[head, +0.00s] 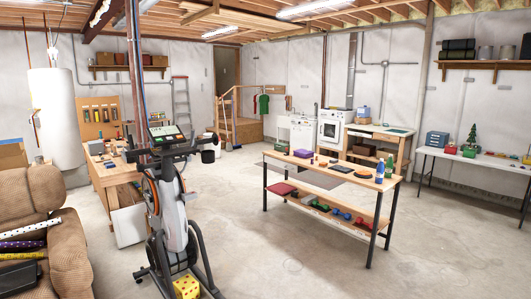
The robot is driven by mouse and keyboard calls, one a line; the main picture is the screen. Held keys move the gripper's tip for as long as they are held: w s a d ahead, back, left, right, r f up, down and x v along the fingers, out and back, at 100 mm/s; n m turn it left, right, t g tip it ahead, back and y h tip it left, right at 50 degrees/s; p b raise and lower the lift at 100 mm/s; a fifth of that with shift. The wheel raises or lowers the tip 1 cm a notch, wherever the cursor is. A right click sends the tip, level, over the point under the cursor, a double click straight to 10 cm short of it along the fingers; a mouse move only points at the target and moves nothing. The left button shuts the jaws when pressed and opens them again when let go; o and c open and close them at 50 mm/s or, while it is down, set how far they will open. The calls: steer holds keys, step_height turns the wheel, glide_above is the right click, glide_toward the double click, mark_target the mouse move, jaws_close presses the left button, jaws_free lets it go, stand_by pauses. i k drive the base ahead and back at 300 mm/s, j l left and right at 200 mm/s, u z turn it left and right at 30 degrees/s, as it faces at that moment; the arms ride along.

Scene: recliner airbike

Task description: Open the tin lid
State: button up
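I cannot make out for sure which thing is the tin. On the wooden workbench (325,165) in the middle stand a small purple item (302,153), flat dark items (342,169) and two bottles, one blue (379,173) and one green (389,167). A blue box (437,140) stands on the white table (480,159) at the right. All are too small to show a lid clearly. My gripper is not in view.
An exercise bike (172,220) stands close in front, with a yellow box (186,287) at its base. A brown recliner (70,259) is at the left. The workbench's lower shelf holds dumbbells (341,213). The concrete floor right of the bike is clear.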

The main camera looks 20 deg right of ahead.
mark_target(281, 146)
steer(key=i+l+z, duration=0.3)
steer(key=i, duration=0.15)
steer(key=i+z, duration=0.5)
steer(key=i, duration=2.4)
steer(key=i+u, duration=0.1)
steer(key=i, duration=0.5)
steer(key=i+l, duration=0.1)
steer(key=i, duration=0.55)
steer(key=i+u, duration=0.15)
steer(key=i, duration=0.45)
steer(key=i+l, duration=0.2)
steer(key=i, duration=0.4)
steer(key=i+l+u, duration=0.25)
steer(key=i+u, duration=0.25)
steer(key=i+l+u, duration=0.45)
steer(key=i, duration=0.2)
steer(key=i+l+u, duration=0.5)
steer(key=l, duration=0.15)
steer(key=k, duration=0.05)
